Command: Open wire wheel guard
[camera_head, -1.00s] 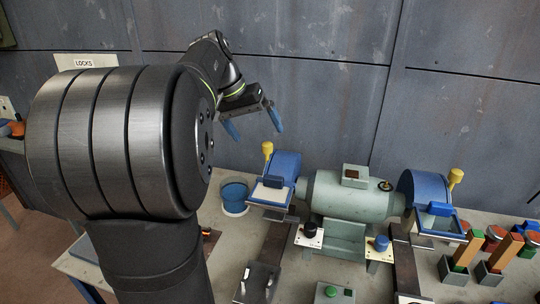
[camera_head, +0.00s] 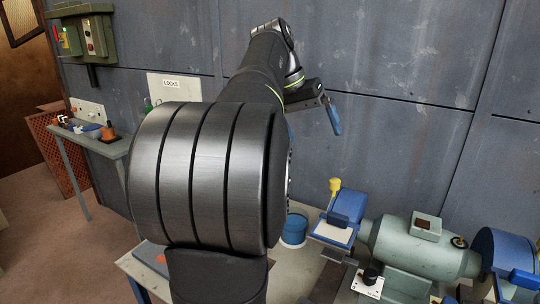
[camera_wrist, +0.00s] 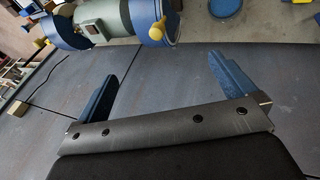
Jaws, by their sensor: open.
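A green bench grinder (camera_head: 420,243) stands on the bench at the right of the head view. Its left blue wheel guard (camera_head: 347,204) has a yellow knob (camera_head: 335,187) and a pale front plate. Its right blue guard (camera_head: 508,252) is cut by the picture edge. I cannot tell which guard covers the wire wheel. My gripper (camera_head: 314,122) is open and empty, above and behind the left guard, apart from it. In the wrist view its blue fingers (camera_wrist: 162,66) are spread with nothing between them. The grinder (camera_wrist: 103,18) and guard with yellow knob (camera_wrist: 149,18) lie beyond them.
A blue bucket (camera_head: 293,230) stands left of the grinder. A grey wall (camera_head: 400,100) rises close behind the bench and gripper. A side table (camera_head: 85,140) stands at the left.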

